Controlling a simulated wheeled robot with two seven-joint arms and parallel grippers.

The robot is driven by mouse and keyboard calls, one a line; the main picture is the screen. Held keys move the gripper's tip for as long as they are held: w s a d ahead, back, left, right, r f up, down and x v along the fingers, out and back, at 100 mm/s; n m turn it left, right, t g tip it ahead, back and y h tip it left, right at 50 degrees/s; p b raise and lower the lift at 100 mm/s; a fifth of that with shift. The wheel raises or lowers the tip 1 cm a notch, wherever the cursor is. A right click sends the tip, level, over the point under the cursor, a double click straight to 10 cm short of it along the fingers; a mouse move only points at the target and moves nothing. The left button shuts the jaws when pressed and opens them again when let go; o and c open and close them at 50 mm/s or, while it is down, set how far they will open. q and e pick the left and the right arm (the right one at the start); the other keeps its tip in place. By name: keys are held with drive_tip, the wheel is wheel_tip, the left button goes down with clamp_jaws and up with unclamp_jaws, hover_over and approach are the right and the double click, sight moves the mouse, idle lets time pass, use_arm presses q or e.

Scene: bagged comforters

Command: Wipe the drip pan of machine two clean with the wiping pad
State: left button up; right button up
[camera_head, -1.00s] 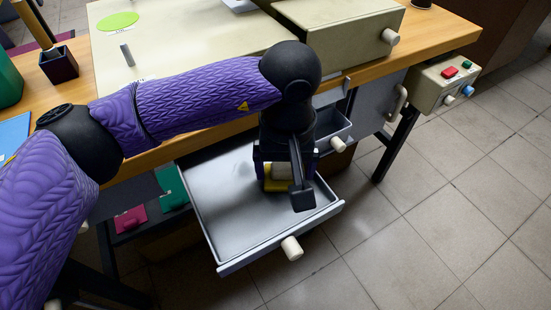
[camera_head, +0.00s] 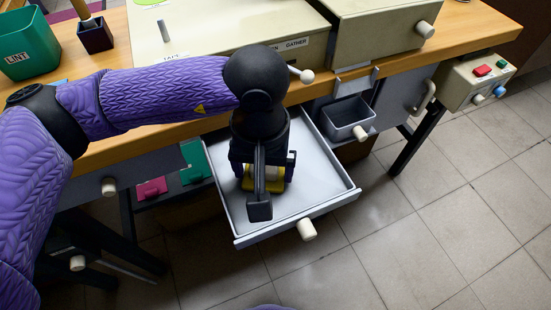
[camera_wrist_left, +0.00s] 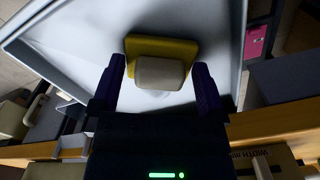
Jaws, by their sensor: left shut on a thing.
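The drip pan (camera_head: 328,178) is a shallow grey tray, pulled out like a drawer below the table edge, with a white knob on its front. My left gripper (camera_head: 262,182) points down into the left part of the pan. It is shut on the wiping pad (camera_head: 248,184), a yellow pad with a pale block-shaped handle. In the left wrist view, the pad (camera_wrist_left: 160,46) lies between the fingers of my left gripper (camera_wrist_left: 160,72), over the grey pan floor. A faint light patch shows beside the handle; I cannot tell whether it is dirt or glare. My right gripper is not in view.
A smaller grey drawer (camera_head: 348,118) with a white knob is right of the pan. A control box (camera_head: 475,80) with coloured buttons hangs further right. Cream machine housings (camera_head: 385,38) and a green LINT bin (camera_head: 28,45) stand on the wooden table. Tiled floor lies in front.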

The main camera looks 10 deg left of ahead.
use_arm(q)
drive_tip(key=shift+s+a, duration=0.7)
drive_tip(key=shift+a, duration=0.3)
drive_tip(key=shift+r, duration=0.15)
wheel_tip(320, 180, up, 5)
drive_tip(key=p, duration=0.3)
